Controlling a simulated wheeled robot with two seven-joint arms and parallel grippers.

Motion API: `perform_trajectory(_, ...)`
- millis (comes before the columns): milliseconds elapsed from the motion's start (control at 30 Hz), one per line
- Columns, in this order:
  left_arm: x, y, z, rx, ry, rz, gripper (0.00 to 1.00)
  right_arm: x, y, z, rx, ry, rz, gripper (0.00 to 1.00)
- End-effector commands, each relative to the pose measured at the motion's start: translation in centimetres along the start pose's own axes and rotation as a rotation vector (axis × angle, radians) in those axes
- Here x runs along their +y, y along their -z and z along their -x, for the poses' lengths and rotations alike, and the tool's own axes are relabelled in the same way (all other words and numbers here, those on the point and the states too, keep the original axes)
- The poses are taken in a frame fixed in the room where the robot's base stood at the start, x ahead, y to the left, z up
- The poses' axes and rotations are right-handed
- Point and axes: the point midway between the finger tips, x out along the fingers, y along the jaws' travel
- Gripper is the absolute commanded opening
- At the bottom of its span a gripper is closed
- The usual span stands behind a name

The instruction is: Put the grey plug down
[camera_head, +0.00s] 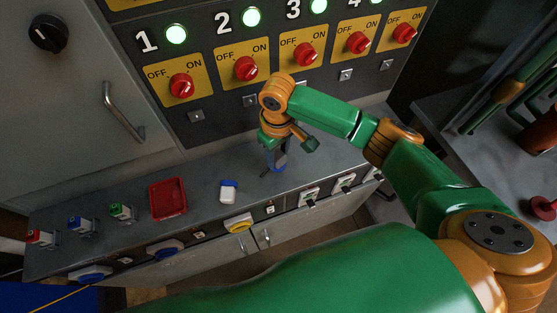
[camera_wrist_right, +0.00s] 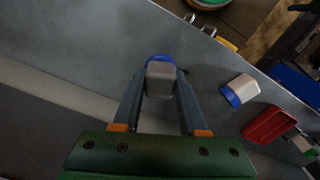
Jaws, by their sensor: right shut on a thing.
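My right gripper (camera_head: 275,160) is over the grey counter, below the panel of red switches. In the right wrist view its two fingers (camera_wrist_right: 161,88) are closed around a grey plug (camera_wrist_right: 160,76) with a blue end. In the head view the held plug is mostly hidden by the gripper; I cannot tell whether it touches the counter. A second pale plug with a blue end (camera_head: 228,191) lies on the counter to the left; it also shows in the right wrist view (camera_wrist_right: 240,90). My left gripper is not in view.
A red tray (camera_head: 168,198) sits further left on the counter (camera_head: 200,170). Beyond it are small green (camera_head: 121,211), blue (camera_head: 78,224) and red (camera_head: 40,237) connectors. Sockets, including a yellow one (camera_head: 238,223), line the front edge. The switch panel (camera_head: 215,120) rises behind.

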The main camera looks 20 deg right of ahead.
Motion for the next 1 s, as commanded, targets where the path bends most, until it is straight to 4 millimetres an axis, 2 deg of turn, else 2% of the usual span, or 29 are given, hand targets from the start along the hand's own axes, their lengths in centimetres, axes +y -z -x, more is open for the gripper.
perform_trajectory(33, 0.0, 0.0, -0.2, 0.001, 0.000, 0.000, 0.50, 0.0, -0.1, -1.2, -0.005, 0.001, -0.001, 0.00)
perform_trajectory(133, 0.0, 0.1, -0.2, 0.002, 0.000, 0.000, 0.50, 0.0, -0.1, -2.7, -0.002, 0.000, 0.000, 0.00)
perform_trajectory(433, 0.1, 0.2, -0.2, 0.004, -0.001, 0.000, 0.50, -0.1, -0.1, -3.0, 0.000, 0.000, 0.001, 0.00)
perform_trajectory(467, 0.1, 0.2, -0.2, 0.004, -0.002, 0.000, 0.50, -0.1, -0.1, -3.0, 0.000, 0.000, 0.001, 0.47)
perform_trajectory(500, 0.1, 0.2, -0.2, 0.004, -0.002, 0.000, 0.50, -0.1, -0.1, -3.0, 0.000, 0.000, 0.001, 0.58)
perform_trajectory(567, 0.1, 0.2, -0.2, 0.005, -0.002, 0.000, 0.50, -0.1, -0.1, -3.0, 0.000, 0.000, 0.001, 0.72)
perform_trajectory(867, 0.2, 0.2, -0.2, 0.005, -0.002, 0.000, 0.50, -0.1, -0.1, -2.8, 0.000, 0.000, 0.001, 0.72)
perform_trajectory(1000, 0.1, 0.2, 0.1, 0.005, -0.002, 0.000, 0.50, -0.1, 0.1, -0.2, 0.004, 0.001, 0.003, 0.72)
